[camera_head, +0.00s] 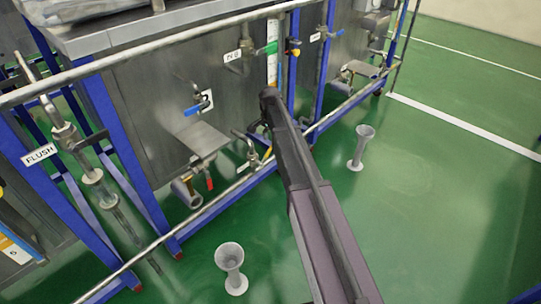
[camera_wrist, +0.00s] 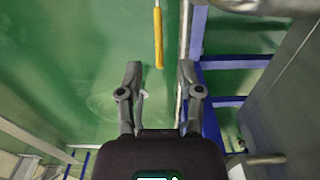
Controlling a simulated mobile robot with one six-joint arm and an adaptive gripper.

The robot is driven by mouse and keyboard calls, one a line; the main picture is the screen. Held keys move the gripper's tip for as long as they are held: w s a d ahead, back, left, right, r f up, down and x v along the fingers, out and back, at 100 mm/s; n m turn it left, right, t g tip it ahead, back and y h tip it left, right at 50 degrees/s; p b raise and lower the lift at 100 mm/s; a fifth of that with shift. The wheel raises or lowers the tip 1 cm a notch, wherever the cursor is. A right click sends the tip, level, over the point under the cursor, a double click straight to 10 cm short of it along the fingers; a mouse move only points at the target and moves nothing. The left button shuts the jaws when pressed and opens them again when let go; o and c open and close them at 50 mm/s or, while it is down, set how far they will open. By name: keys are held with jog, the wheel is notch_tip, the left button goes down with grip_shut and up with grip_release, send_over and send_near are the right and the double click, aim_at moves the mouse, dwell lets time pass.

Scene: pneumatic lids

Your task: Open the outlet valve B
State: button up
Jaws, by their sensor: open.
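My gripper (camera_wrist: 160,70) is open and empty in the wrist view, fingers apart. A yellow valve handle (camera_wrist: 158,38) hangs just beyond the fingertips, roughly in line with the gap and not held. In the head view my arm reaches in to the tank front, and my gripper is mostly hidden behind it. Several valves show on the tanks: a blue handle (camera_head: 194,109), a red handle (camera_head: 209,183), a green handle (camera_head: 267,48) and a small yellow handle (camera_head: 267,153) low beside my arm. I cannot read a label B, so I cannot tell which valve is outlet B.
A metal rail (camera_head: 150,46) and blue frame posts (camera_head: 125,150) stand in front of the tanks. A FLUSH label (camera_head: 41,153) is at the left. Two grey funnel stands, one near (camera_head: 229,258) and one farther (camera_head: 362,145), stand on the green floor.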

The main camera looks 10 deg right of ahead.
aim_at(270, 152)
jog(key=shift+f+b, duration=3.1)
jog(key=shift+f, duration=0.3)
grip_shut()
